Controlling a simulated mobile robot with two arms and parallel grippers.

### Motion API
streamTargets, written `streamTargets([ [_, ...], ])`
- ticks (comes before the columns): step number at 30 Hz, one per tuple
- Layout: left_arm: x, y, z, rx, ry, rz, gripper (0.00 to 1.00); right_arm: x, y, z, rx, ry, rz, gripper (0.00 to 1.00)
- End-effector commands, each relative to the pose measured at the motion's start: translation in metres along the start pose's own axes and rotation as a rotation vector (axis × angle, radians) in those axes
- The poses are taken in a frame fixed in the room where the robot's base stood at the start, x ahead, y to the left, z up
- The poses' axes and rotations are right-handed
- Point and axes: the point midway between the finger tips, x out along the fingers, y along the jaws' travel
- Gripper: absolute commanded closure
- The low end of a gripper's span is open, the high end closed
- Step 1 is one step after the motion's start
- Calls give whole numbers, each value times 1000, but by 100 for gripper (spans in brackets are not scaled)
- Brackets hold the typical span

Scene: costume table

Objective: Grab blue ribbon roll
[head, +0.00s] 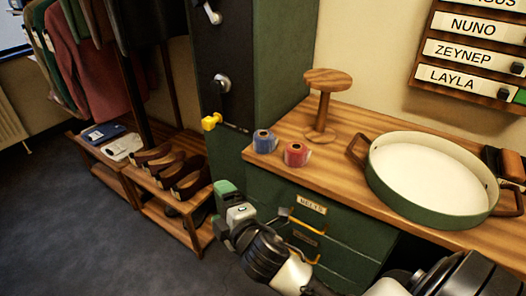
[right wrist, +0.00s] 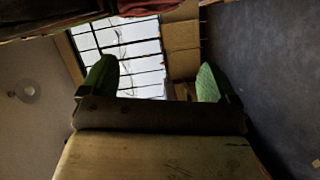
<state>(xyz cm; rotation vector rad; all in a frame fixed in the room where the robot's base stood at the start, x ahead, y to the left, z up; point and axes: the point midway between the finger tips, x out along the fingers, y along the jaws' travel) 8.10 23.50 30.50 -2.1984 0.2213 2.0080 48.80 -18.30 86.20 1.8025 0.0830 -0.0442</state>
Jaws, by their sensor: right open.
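The blue ribbon roll (head: 265,141) stands on the wooden table top (head: 335,171) near its front left corner. A red ribbon roll (head: 296,153) stands close beside it on the right. My right gripper (head: 225,190) has green fingertips and is in front of the drawers, below and left of the blue roll and apart from it. In the right wrist view the gripper (right wrist: 155,72) has its two green fingers wide apart with nothing between them. Neither roll shows in the right wrist view. My left gripper is not in view.
A wooden stand (head: 324,98) rises behind the rolls. A large green-rimmed tray (head: 432,213) with wooden handles fills the table's right side. A green cabinet (head: 262,62) with a yellow knob (head: 211,121) stands at the left. Shoes lie on a low rack (head: 183,222).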

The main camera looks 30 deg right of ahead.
Motion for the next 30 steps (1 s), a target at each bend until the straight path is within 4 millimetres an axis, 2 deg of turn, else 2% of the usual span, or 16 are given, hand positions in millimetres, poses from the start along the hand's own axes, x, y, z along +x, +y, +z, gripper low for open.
streamTargets([
  [1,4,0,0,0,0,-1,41,12,28,-18,-165,87,129,10],
  [3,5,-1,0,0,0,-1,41,21,60,-46,-420,203,310,10],
  [6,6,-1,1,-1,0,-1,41,25,94,-90,-834,358,587,10],
  [9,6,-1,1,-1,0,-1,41,24,106,-126,-1271,499,856,10],
  [11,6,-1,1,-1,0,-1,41,25,104,-139,-1536,579,1008,10],
  [13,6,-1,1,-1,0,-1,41,29,96,-145,-1839,675,1166,10],
  [15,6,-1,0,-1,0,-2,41,36,86,-140,-2121,779,1300,10],
  [17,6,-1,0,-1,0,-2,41,45,79,-127,-2344,875,1390,10],
  [19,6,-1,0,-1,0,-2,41,57,74,-104,-2585,1009,1468,10],
  [20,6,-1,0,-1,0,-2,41,63,74,-92,2497,-1001,-1389,10],
  [23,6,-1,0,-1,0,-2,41,82,82,-39,2195,-1004,-1120,10],
  [27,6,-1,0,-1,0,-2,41,96,119,49,1807,-1088,-781,10],
  [30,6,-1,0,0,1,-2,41,93,150,99,1615,-1170,-618,10],
])
